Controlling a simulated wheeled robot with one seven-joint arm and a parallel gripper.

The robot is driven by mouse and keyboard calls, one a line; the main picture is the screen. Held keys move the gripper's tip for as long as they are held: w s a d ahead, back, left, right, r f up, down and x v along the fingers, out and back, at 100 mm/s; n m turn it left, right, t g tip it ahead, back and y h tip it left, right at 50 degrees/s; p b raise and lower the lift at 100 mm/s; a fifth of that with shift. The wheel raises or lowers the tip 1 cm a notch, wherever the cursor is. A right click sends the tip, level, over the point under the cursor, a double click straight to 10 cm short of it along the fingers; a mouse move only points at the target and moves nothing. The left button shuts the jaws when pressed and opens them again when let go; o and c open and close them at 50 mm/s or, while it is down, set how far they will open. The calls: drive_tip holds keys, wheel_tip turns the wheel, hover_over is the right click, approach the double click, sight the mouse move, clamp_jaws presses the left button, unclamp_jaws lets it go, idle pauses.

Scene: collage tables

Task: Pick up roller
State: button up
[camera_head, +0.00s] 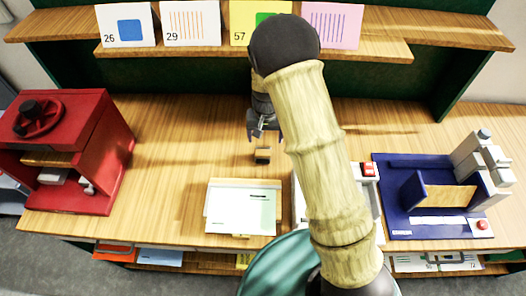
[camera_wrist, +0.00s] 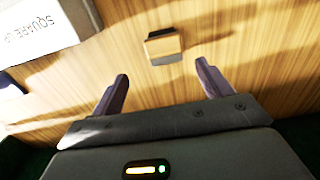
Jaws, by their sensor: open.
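A small block-like piece with a pale wood face and a dark grey edge, apparently the roller (camera_head: 262,155), lies on the wooden table near its middle. In the wrist view this roller (camera_wrist: 163,47) sits ahead of the fingertips, roughly centred between them and not touching either. My gripper (camera_head: 264,135) is open and empty, just behind the roller in the head view. Its two dark fingers also show spread apart in the wrist view (camera_wrist: 162,71). My arm covers part of the table to the right of the roller.
A red press (camera_head: 100,150) stands at the left. A tray with pale sheets (camera_head: 242,208) lies in front of the roller. A blue-based device (camera_head: 385,190) stands at the right. A shelf (camera_head: 400,30) with numbered cards runs along the back. Bare table surrounds the roller.

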sight(263, 149)
drive_tip(key=shift+f+p, duration=0.65)
drive_tip(key=shift+f, duration=1.8)
drive_tip(key=shift+a+f+p, duration=0.15)
drive_tip(key=shift+f+p, duration=0.4)
drive_tip(key=shift+p, duration=0.05)
drive_tip(key=shift+a+f+p, duration=0.15)
drive_tip(key=shift+f+p, duration=0.35)
drive_tip(key=shift+f, duration=0.55)
drive_tip(key=shift+a+f+p, duration=0.1)
drive_tip(key=shift+f+p, duration=0.35)
drive_tip(key=shift+f, duration=0.55)
drive_tip(key=c, duration=1)
drive_tip(key=shift+w+r, duration=0.1)
wheel_tip(263, 149, up, 10)
drive_tip(key=b, duration=0.3)
drive_tip(key=shift+b, duration=0.35)
